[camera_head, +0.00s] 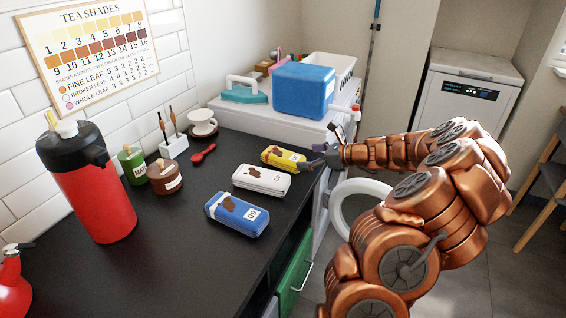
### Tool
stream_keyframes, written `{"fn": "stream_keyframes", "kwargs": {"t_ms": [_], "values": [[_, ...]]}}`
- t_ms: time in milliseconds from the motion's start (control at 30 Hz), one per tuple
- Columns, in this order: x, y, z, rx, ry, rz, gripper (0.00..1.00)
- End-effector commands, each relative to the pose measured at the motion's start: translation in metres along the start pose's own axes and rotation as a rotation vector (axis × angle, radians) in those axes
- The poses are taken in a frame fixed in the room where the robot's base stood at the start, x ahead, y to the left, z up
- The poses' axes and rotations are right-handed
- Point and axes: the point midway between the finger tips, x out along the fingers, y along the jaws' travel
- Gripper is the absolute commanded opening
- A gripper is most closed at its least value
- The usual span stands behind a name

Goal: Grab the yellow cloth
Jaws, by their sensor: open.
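The yellow cloth (281,156) is a folded, rounded block with a dark brown stain and a pale label. It lies on the dark countertop, the farthest of three similar cloths. A white stained cloth (261,180) and a blue stained cloth (237,213) lie nearer. My gripper (318,163) is at the right end of the yellow cloth, by the counter's right edge. It is open, with nothing seen between its fingers. The fingers are small in view, and I cannot tell whether they touch the cloth. My copper-coloured arm comes in from the right.
A red flask (97,190), green jar (132,165), brown jar (164,177), red spoon (203,154) and cup (202,123) stand left on the counter. A blue box (302,90) sits on the white appliance behind. The front counter (190,265) is clear.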

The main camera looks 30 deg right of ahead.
Motion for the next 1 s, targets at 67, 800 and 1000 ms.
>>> {"fn": "stream_keyframes", "kwargs": {"t_ms": [67, 800, 1000], "values": [[0.006, 0.000, 0.000, 0.004, -0.001, 0.000, 1.00], [0.075, -0.004, -0.005, 0.000, 0.000, 0.005, 1.00], [0.076, -0.005, -0.005, 0.000, 0.000, 0.003, 1.00]]}}
